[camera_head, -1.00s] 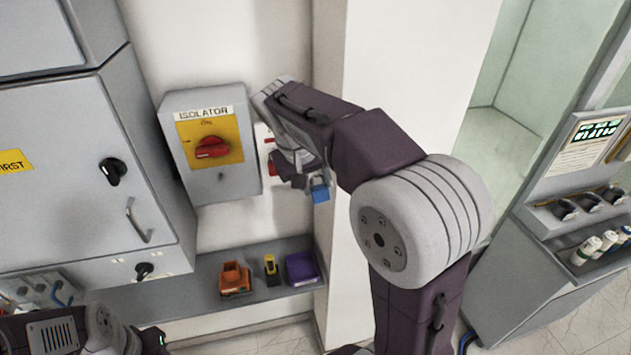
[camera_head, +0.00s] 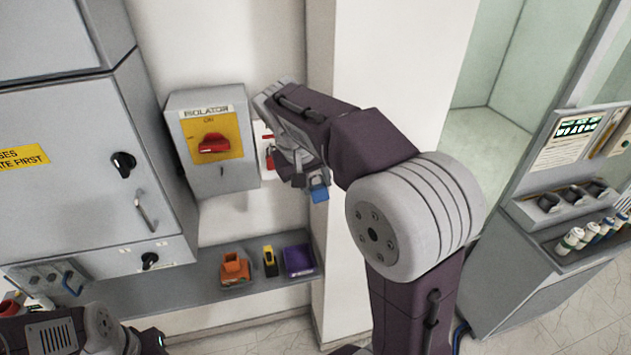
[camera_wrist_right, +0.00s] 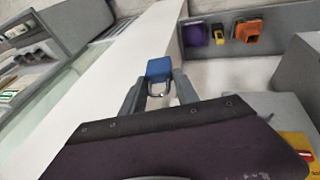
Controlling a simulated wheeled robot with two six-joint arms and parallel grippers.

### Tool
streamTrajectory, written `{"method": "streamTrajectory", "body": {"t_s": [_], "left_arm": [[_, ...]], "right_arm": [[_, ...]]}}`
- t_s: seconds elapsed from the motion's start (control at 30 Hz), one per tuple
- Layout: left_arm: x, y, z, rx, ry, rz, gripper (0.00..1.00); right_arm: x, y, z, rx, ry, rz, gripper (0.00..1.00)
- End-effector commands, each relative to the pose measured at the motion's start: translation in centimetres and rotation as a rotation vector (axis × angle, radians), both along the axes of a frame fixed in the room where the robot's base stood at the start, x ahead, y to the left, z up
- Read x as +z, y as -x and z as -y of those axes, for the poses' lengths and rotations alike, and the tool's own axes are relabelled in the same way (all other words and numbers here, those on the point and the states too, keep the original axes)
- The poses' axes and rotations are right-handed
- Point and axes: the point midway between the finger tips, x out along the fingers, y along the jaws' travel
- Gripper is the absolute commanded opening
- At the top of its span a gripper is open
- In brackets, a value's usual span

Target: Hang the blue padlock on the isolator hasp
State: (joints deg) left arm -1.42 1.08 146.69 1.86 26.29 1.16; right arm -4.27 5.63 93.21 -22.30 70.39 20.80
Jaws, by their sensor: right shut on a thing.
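The isolator (camera_head: 222,172) is a grey wall box with a yellow plate and a red handle (camera_head: 214,143) under the word ON. Its hasp is too small to make out. The blue padlock (camera_head: 320,194) hangs at the tip of my right gripper (camera_head: 312,180), to the right of the isolator and apart from it. In the right wrist view the padlock (camera_wrist_right: 159,68) sits between the fingertips of my shut right gripper (camera_wrist_right: 158,88), its shackle toward the wrist. At lower left, part of my left arm shows; its fingers are not in view.
A grey shelf (camera_head: 190,291) below carries an orange item (camera_head: 235,268), a yellow and black item (camera_head: 270,260) and a purple bin (camera_head: 299,260). A grey cabinet (camera_head: 80,180) stands at left. Red items (camera_head: 268,150) hang behind my right arm. A white pillar (camera_head: 400,80) stands close to that arm.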

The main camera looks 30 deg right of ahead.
Motion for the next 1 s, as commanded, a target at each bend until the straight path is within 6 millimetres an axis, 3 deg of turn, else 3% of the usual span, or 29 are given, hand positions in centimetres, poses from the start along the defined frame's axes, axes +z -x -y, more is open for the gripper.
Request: {"method": "streamTrajectory", "body": {"t_s": [0.23, 1.0], "left_arm": [[-0.3, 0.0, 0.0, 0.0, 0.0, 0.0, 0.36], [-2.5, 0.0, 0.0, 0.0, 0.0, 0.0, 0.36]], "right_arm": [[-0.1, 0.3, -0.1, 0.0, 0.0, 0.001, 0.0], [-0.2, 5.0, -1.1, 0.001, 0.0, 0.002, 0.0]]}}
